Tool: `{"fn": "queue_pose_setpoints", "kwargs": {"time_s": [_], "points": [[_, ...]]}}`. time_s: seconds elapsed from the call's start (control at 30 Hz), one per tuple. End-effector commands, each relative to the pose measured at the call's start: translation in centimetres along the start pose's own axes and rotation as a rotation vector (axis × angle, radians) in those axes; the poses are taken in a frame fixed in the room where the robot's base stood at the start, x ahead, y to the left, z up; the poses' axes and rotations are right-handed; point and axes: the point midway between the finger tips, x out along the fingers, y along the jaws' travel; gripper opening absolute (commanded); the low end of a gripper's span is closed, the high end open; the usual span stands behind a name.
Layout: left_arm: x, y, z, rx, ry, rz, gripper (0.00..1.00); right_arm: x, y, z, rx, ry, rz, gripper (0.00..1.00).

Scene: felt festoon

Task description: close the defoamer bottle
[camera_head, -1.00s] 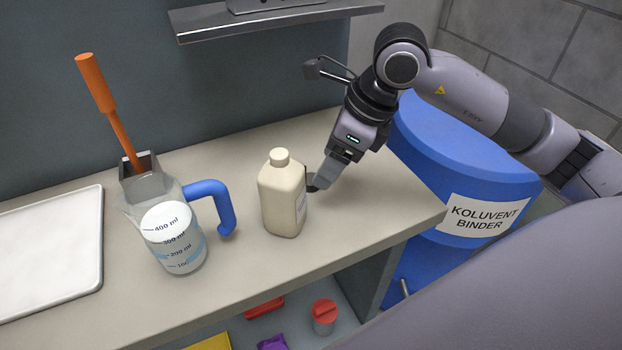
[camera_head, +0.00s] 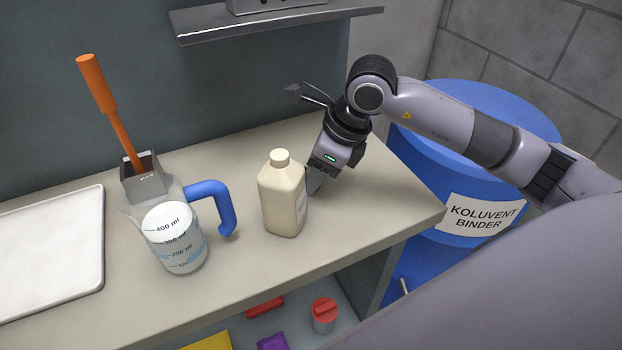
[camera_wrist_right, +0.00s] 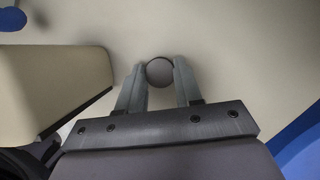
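In the right wrist view a dark round disc (camera_wrist_right: 159,72), possibly the cap, lies between the tips of my right gripper (camera_wrist_right: 160,75). The fingers flank it with hardly any gap; whether they press on it is unclear. My left gripper is out of view.
A white tray (camera_head: 50,250) lies at far left. A blue binder drum (camera_head: 440,180) stands right of the bench. A wall shelf (camera_head: 275,22) hangs above.

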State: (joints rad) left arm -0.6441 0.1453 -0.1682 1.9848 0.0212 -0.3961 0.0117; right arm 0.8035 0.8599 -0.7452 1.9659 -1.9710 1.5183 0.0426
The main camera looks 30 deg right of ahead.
Motion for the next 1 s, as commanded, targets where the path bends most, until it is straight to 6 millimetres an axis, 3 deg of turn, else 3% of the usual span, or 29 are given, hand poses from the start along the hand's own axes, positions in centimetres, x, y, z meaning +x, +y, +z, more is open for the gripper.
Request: {"fn": "queue_pose_setpoints", "kwargs": {"time_s": [0.37, 0.57, 0.77, 1.0], "points": [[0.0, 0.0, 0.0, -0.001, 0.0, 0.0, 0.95, -0.2, 0.0, 0.1, 0.0, 0.0, 0.0, 0.07], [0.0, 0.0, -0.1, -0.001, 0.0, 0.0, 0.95, -1.8, -0.1, 0.8, -0.001, -0.003, -0.003, 0.07], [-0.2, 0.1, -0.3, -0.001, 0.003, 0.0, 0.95, -5.8, -0.1, 2.5, -0.003, -0.006, -0.005, 0.07], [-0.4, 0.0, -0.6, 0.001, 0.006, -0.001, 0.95, -12.2, -0.1, 5.1, -0.001, -0.006, -0.004, 0.07]]}}
